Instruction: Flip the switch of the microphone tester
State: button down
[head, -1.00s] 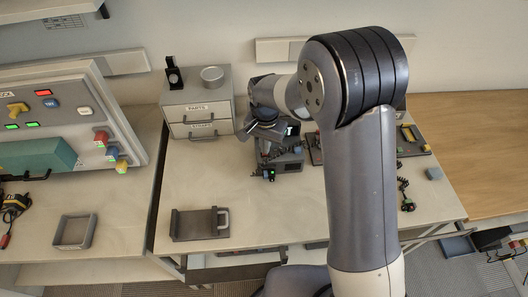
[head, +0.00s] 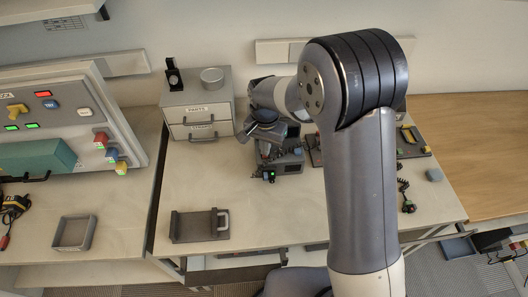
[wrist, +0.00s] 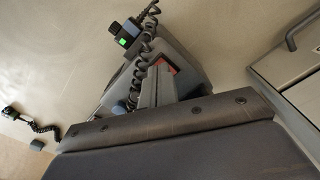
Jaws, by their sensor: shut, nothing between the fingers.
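A dark unit (head: 291,163) with a coiled cord and a small green-lit piece stands on the middle bench, just right of and below my gripper in the head view. It also shows in the wrist view (wrist: 189,62), with its coiled cord, the green-lit piece (wrist: 125,38) and a red patch. It appears to be the microphone tester; no label is readable and its switch cannot be made out. My gripper (wrist: 158,86) is shut and empty, its fingers in front of the unit in the wrist view. Whether they touch it cannot be told. My arm hides part of the bench.
A drawer box (head: 197,116) stands at the back left of the bench. A dark tray (head: 193,226) lies at the front left. A slanted control panel (head: 90,110) is on the left bench. More equipment (head: 411,141) lies right of my arm. The bench between tray and unit is clear.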

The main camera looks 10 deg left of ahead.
notch_tip(320, 180, up, 6)
jog(key=p, duration=0.3)
jog(key=shift+p, duration=0.3)
jog(key=shift+f, duration=0.1)
notch_tip(320, 180, down, 7)
jog(key=b, duration=0.4)
jog(key=shift+b, duration=0.4)
jog(key=shift+r, duration=0.35)
